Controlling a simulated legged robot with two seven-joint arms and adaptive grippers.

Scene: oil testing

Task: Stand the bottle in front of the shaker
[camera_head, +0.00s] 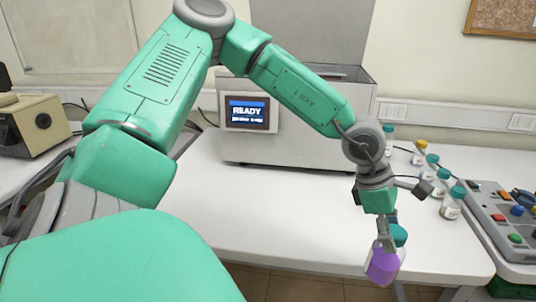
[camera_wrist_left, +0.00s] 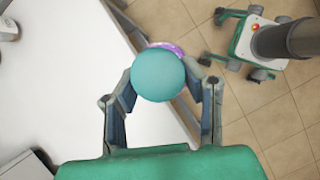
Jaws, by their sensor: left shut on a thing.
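My left gripper (camera_head: 388,230) is shut on a bottle (camera_head: 384,266) with purple contents and a teal cap. It holds the bottle by the cap area, near the table's front edge, and the bottle looks slightly tilted in the head view. In the left wrist view, the round teal cap (camera_wrist_left: 158,75) sits between both fingers, with a purple rim behind it. The shaker (camera_head: 300,140) is a large grey box with a screen reading READY, at the back of the white table, left of the gripper. My right gripper is not in view.
Several small capped bottles (camera_head: 452,203) stand on the right of the white table (camera_head: 290,215), beside a control panel (camera_head: 505,220) with coloured buttons. A beige device (camera_head: 28,125) is at the far left. The table in front of the shaker is clear.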

